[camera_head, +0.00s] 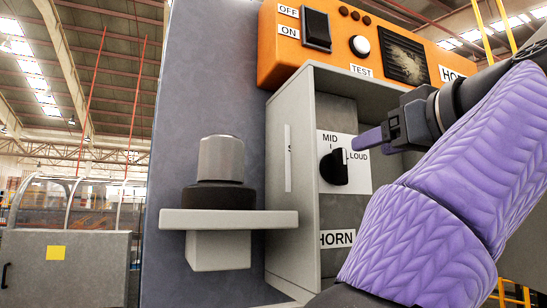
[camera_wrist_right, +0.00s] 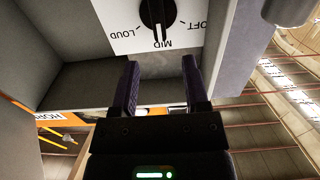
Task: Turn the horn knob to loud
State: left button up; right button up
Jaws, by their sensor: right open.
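The horn knob (camera_head: 333,167) is black and round, on a white plate (camera_head: 358,183) inside a grey open-fronted box. The plate reads MID above the knob and LOUD to its right. In the right wrist view the knob (camera_wrist_right: 157,14) shows a white pointer line at the MID mark; LOUD and SOFT lie on either side, SOFT partly cut off. My right gripper (camera_head: 362,140) is by the plate's upper right in the head view. In the wrist view its purple fingers (camera_wrist_right: 161,66) are apart, empty, and short of the knob. My left gripper is not in view.
The grey box's left wall (camera_head: 288,165) stands beside the knob. An orange panel (camera_head: 284,57) with a switch, a TEST button and a dark grille sits above. A shelf (camera_head: 228,219) at left holds a silver cylinder (camera_head: 221,158) on a black base.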

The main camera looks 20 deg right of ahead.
aim_at(344, 156)
jog(key=w, duration=0.2)
jog(key=w+p, duration=0.1)
jog(key=w, duration=0.1)
jog(key=w+p, duration=0.1)
jog(key=w, duration=0.1)
jog(key=shift+w+a, duration=0.25)
jog(key=shift+w, duration=0.15)
grip_shut()
